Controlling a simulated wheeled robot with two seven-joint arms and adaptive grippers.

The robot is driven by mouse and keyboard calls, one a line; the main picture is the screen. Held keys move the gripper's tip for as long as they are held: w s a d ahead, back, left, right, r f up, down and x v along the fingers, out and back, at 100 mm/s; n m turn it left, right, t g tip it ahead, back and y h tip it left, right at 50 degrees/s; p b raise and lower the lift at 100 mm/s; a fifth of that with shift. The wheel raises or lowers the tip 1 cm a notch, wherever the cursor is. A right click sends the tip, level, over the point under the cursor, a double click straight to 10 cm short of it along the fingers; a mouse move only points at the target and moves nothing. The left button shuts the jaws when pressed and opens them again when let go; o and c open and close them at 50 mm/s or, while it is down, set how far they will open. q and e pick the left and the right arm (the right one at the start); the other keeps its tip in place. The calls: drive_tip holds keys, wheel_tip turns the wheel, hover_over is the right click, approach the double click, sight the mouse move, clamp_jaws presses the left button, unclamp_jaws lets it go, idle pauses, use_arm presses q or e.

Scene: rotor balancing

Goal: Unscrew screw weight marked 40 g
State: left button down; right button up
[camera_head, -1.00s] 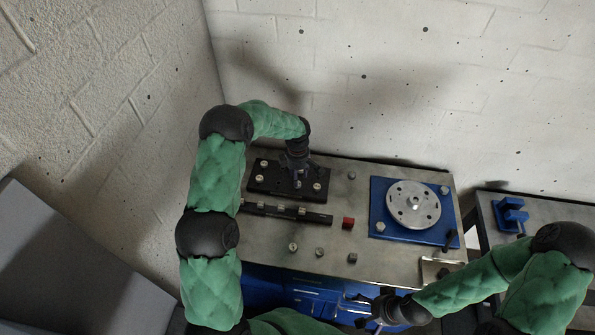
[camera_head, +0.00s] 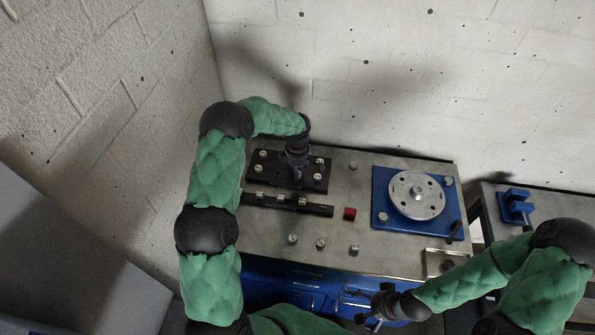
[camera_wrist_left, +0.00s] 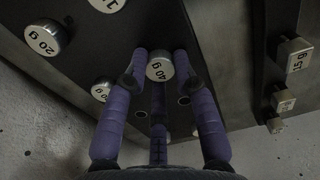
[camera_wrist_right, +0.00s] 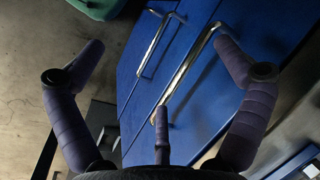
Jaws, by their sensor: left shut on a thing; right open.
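The screw weight marked 40 g (camera_wrist_left: 160,70) shows in the left wrist view as a short metal cylinder with its label upside down. It sits over the black plate (camera_wrist_left: 215,100), between the fingers of my left gripper (camera_wrist_left: 155,72), which is shut on it. Its lower end is hidden, so I cannot tell how far it is threaded in. In the head view my left gripper (camera_head: 298,172) points down at the black plate, covering the weight. My right gripper (camera_wrist_right: 160,85) is open and empty in front of the blue drawers (camera_wrist_right: 185,75).
Other weights stand on the plate, one marked 20 g (camera_wrist_left: 46,38). A dark rail (camera_head: 285,204) with several weights lies in front.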

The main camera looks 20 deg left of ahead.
use_arm(q)
drive_tip(key=n+b, duration=0.5)
drive_tip(key=n, duration=0.1)
drive_tip(key=shift+f, duration=0.15)
drive_tip(key=n+b, duration=0.2)
drive_tip(key=n, duration=0.1)
drive_tip(key=shift+r+n+b, duration=0.2)
drive_tip(key=shift+n+b, duration=0.15)
drive_tip(key=shift+n, duration=0.35)
drive_tip(key=shift+f+n+b, duration=0.1)
drive_tip(key=shift+n+b, duration=0.25)
drive_tip(key=shift+n, duration=0.05)
drive_tip(key=n+b, duration=0.1)
drive_tip(key=b, duration=0.3)
drive_tip(key=shift+f, duration=0.1)
drive_tip(key=shift+s+r+b, duration=0.3)
drive_tip(key=shift+b, duration=0.4)
